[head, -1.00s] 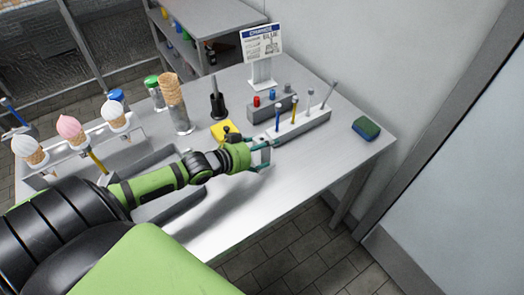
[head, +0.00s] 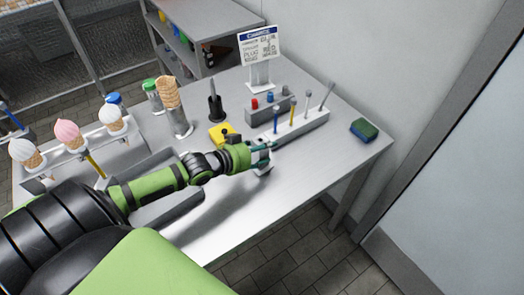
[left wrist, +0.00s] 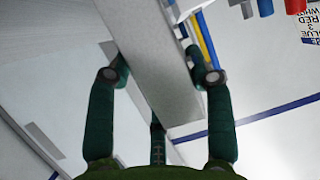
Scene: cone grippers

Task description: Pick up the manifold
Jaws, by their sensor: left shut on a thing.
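The manifold (head: 300,132) is a long light grey bar on the table, with several upright rods in its top, blue, yellow and grey. My left gripper (head: 262,157) is at its near left end. In the left wrist view the grey bar (left wrist: 150,60) lies between the green fingers of my left gripper (left wrist: 163,74), which is shut on it. The blue and yellow rods show at its right side there. I cannot tell whether the bar is clear of the table. My right gripper is not in view.
A darker grey block (head: 270,108) with red, blue and grey knobs stands just behind. A green-blue sponge (head: 364,129) lies right. The table's front right is clear.

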